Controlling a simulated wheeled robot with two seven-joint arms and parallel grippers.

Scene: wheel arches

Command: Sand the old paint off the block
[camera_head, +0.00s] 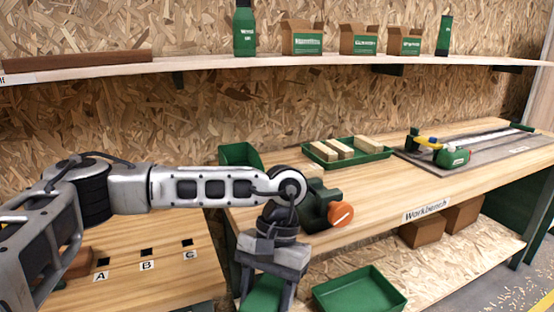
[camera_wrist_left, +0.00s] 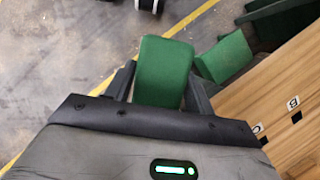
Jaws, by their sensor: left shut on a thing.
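My left gripper (camera_head: 268,290) hangs pointing down in front of the workbench. It is shut on a green block-shaped thing (camera_wrist_left: 163,70) with rounded corners, which also shows between its fingers in the head view (camera_head: 262,294). I cannot tell whether this is a painted block or a sanding tool. Several pale wooden blocks (camera_head: 340,148) lie in a green tray (camera_head: 384,157) on the workbench (camera_head: 380,190). A dark green vise-like device (camera_head: 316,205) with an orange knob (camera_head: 341,214) sits at the bench's front edge, partly behind my arm. My right gripper is out of view.
A lower table (camera_head: 130,265) at left bears marks A, B and C. An empty green tray (camera_head: 360,290) stands on the low shelf. A green tool (camera_head: 453,157) lies on a grey board (camera_head: 490,147) at right. The bench between tray and front edge is bare.

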